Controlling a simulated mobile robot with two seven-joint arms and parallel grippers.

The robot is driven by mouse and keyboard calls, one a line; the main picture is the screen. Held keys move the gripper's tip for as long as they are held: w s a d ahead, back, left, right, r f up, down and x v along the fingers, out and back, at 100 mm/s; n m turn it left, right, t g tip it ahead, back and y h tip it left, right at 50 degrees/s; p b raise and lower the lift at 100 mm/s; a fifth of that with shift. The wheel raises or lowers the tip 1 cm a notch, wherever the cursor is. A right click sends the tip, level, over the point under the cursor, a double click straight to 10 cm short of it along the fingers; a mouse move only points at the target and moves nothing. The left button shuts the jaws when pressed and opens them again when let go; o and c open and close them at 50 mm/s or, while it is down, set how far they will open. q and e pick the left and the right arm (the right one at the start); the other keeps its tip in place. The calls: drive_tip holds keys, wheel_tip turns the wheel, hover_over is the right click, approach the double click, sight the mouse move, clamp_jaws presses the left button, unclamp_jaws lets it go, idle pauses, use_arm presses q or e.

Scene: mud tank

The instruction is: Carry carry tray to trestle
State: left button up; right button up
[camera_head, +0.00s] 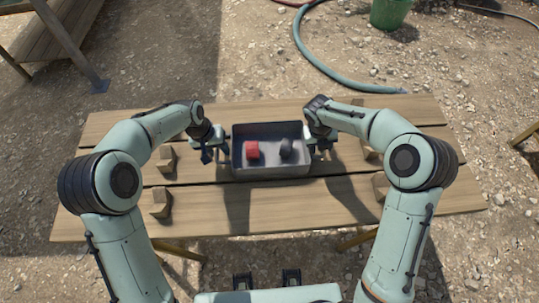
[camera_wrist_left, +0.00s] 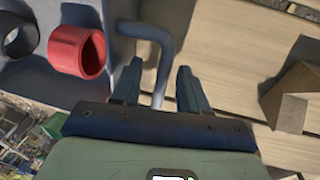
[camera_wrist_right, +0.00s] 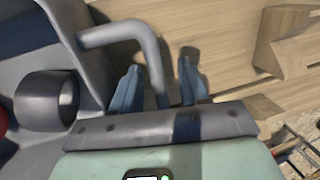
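The grey carry tray (camera_head: 270,172) sits on a plank table (camera_head: 300,205) between my two grippers. It holds a red hollow cylinder (camera_head: 251,150) and a dark ring-like piece (camera_head: 286,150). My left gripper (camera_head: 210,150) is at the tray's left side; in its wrist view the open fingers (camera_wrist_left: 160,88) stand either side of a grey bar handle (camera_wrist_left: 165,45), with gaps showing. My right gripper (camera_head: 322,145) is at the right side; its open fingers (camera_wrist_right: 160,85) straddle the other handle (camera_wrist_right: 152,55), which lies closer to one finger.
Wooden blocks stand on the table at left (camera_head: 161,203) and right (camera_head: 381,187). A wooden trestle-like structure (camera_head: 60,30) is at the upper left. A green hose (camera_head: 340,75) and green bucket (camera_head: 390,12) lie beyond the table on gravelly ground.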

idle(0.4)
drive_tip(key=shift+r, duration=0.15)
use_arm(q)
wheel_tip(320, 180, up, 12)
drive_tip(key=a, duration=0.2)
drive_tip(key=shift+s, duration=0.4)
use_arm(e)
drive_tip(key=v, duration=1.1)
drive_tip(key=shift+r, duration=0.4)
use_arm(q)
drive_tip(key=shift+a+f, duration=0.1)
use_arm(e)
drive_tip(key=shift+a, duration=0.1)
